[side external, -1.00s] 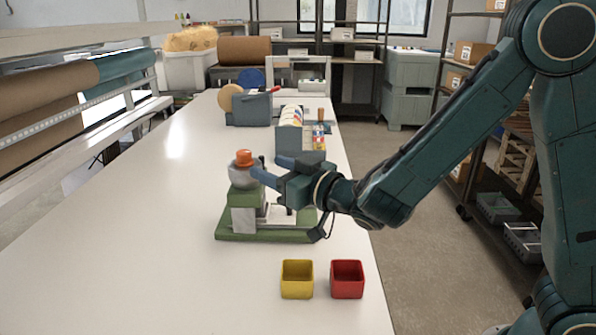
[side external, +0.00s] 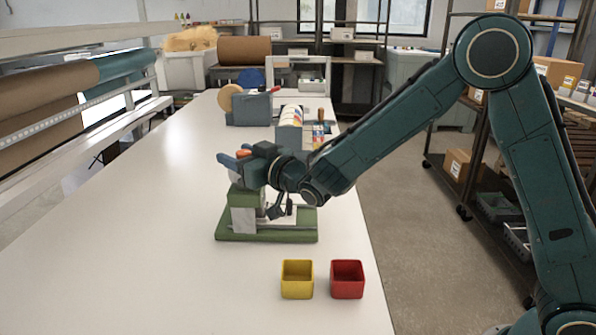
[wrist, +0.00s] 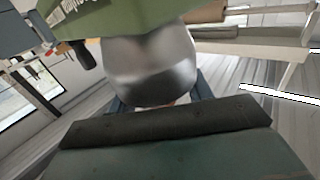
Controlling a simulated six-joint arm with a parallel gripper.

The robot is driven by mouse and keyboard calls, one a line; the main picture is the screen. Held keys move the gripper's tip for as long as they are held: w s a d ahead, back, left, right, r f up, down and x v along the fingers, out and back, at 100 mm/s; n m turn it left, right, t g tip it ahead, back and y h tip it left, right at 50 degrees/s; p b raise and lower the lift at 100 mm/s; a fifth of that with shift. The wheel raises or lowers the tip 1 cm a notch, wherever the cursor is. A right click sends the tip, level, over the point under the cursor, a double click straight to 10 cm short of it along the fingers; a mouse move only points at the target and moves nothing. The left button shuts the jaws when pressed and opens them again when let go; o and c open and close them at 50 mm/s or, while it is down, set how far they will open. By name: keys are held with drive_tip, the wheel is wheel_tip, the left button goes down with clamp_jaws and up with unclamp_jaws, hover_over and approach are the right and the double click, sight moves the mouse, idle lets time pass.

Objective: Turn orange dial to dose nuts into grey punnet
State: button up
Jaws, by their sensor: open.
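The dispenser has a green base (side external: 235,237), a pale grey column and a green upper block (side external: 243,197). Its rounded metal hopper (wrist: 150,65) fills the middle of the wrist view; in the side view my gripper mostly covers it. The orange dial (side external: 243,154) shows as a small patch among the fingers. A sliver of orange also shows below the hopper in the wrist view. My gripper (side external: 232,160) is open, its blue fingers at dial height, reaching past it to the left. Contact with the dial cannot be told. I cannot make out a grey punnet clearly.
A yellow punnet (side external: 297,280) and a red punnet (side external: 347,280) stand empty in front of the dispenser. A grey-blue bin (side external: 250,108) and a label roll unit (side external: 291,125) stand behind. The white table (side external: 130,240) is clear on the left.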

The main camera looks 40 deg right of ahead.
drive_tip(key=shift+w, duration=0.1)
drive_tip(key=shift+c, duration=0.2)
drive_tip(key=c, duration=0.9)
drive_tip(key=shift+c, duration=0.2)
drive_tip(key=shift+d+m+h, duration=0.1)
drive_tip(key=shift+m+h, duration=1.5)
drive_tip(key=shift+h, duration=0.9)
drive_tip(key=shift+d+m+g+h, duration=0.1)
drive_tip(key=shift+m+g+h, duration=0.5)
drive_tip(key=shift+m+h, duration=0.75)
drive_tip(key=shift+d+m+g+h, duration=0.15)
drive_tip(key=shift+m+g+h, duration=0.5)
drive_tip(key=shift+h, duration=0.6)
drive_tip(key=shift+d+m+g+h, duration=0.15)
drive_tip(key=shift+m+g+h, duration=0.5)
drive_tip(key=shift+h, duration=0.55)
drive_tip(key=shift+m+h, duration=0.25)
drive_tip(key=shift+h, duration=0.05)
